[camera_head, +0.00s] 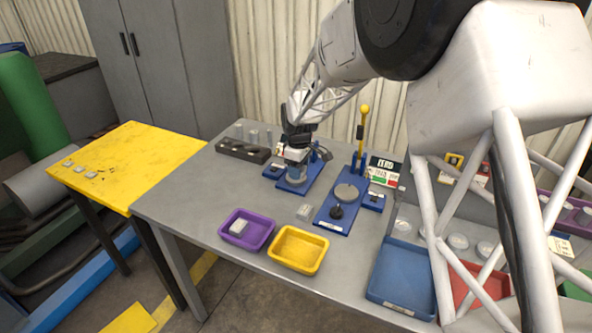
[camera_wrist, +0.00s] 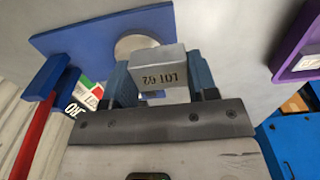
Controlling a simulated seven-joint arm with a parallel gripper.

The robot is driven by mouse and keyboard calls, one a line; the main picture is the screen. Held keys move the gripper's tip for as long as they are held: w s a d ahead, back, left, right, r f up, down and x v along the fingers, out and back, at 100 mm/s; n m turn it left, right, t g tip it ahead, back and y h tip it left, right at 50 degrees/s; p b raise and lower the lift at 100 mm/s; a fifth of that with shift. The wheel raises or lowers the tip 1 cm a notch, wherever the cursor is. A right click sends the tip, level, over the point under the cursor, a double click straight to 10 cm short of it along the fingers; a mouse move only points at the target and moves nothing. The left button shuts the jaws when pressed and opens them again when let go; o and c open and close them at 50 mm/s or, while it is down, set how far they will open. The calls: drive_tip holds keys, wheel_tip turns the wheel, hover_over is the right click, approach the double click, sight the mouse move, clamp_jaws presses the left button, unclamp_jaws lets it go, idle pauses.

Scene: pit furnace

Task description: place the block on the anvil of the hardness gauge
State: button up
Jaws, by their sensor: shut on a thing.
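My gripper (camera_head: 296,146) is shut on a grey metal block (camera_wrist: 162,68) marked "LOT 02"; the fingers (camera_wrist: 160,84) stand on both sides of it. In the head view the gripper is over the left blue-based device (camera_head: 311,172), with its round metal anvil (camera_head: 296,181) below. In the wrist view the block partly hides a round metal disc (camera_wrist: 132,44) on a blue base (camera_wrist: 75,42). I cannot tell how large the gap between block and disc is. A second blue-based device (camera_head: 332,217) with a round plate (camera_head: 346,193) stands to the right. Which is the hardness gauge is unclear.
A yellow-knobbed lever (camera_head: 362,125) and a display (camera_head: 384,168) stand at the right device. A dark rack (camera_head: 243,151) is left of the gripper. The bench's left part is clear.

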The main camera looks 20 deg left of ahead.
drive_tip(key=shift+w+a+f, duration=0.1)
drive_tip(key=shift+w+a, duration=0.55)
drive_tip(key=shift+w, duration=0.2)
drive_tip(key=shift+w+a+f, duration=0.1)
drive_tip(key=shift+w+a, duration=0.55)
drive_tip(key=shift+w, duration=0.2)
drive_tip(key=shift+f, duration=1.7)
drive_tip(key=shift+f, duration=0.1)
drive_tip(key=o, duration=1.1)
drive_tip(key=shift+o, duration=0.2)
wheel_tip(320, 180, up, 12)
